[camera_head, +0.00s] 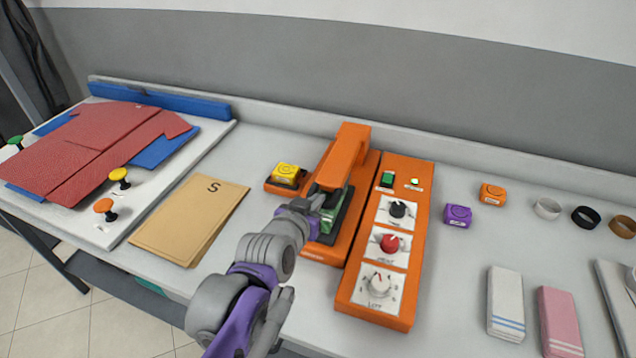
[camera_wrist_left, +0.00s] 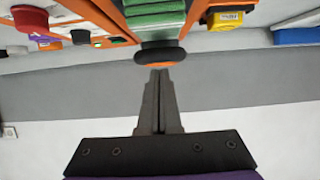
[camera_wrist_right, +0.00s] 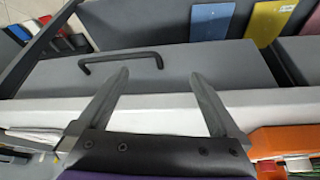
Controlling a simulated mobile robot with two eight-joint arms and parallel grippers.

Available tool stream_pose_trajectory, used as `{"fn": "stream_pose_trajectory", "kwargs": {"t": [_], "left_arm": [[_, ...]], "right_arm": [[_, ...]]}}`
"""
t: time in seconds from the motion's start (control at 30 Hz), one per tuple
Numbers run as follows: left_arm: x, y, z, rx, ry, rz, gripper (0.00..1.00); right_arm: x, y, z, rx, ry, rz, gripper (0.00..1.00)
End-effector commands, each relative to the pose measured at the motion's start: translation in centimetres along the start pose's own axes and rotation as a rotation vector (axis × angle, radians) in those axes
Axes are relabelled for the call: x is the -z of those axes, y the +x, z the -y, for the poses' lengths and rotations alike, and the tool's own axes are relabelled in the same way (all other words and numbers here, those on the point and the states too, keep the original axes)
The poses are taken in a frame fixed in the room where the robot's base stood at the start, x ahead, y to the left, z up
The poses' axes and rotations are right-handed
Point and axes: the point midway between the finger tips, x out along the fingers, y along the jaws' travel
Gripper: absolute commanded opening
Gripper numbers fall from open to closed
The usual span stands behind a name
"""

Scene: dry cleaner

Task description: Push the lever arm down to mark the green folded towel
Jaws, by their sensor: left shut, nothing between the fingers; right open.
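The orange lever arm (camera_head: 341,160) of the press slopes from its raised back end down toward the front, above the green folded towel (camera_head: 329,222). The towel lies on the press, partly hidden by my left gripper (camera_head: 310,205). In the left wrist view, my left gripper (camera_wrist_left: 159,78) is shut and empty. Its tips are close to a dark rounded end piece (camera_wrist_left: 160,57) with orange on it, in front of the green towel (camera_wrist_left: 156,20); I cannot tell whether they touch. My right gripper (camera_wrist_right: 158,78) is open and empty in the right wrist view.
A yellow button (camera_head: 286,171) is left of the press; an orange control panel (camera_head: 352,288) with dials is right. Brown envelopes (camera_head: 180,222) and a red shirt (camera_head: 85,150) lie left. White (camera_head: 505,300) and pink (camera_head: 558,318) towels lie right. A black handle (camera_wrist_right: 120,57) is near my right gripper.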

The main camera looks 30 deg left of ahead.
Motion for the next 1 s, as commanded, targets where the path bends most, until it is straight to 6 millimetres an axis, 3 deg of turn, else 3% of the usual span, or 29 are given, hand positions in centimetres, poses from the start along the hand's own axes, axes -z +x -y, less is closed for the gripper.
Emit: {"fn": "stream_pose_trajectory", "kwargs": {"t": [0.3,1.0], "left_arm": [[-2.5,0.8,0.0,-0.001,0.001,0.005,0.00],[-2.6,0.9,0.0,-0.001,0.000,0.006,0.00]], "right_arm": [[-0.6,0.9,0.0,0.000,0.000,0.003,1.00],[-0.6,0.9,0.0,0.000,0.000,0.003,1.00]]}}
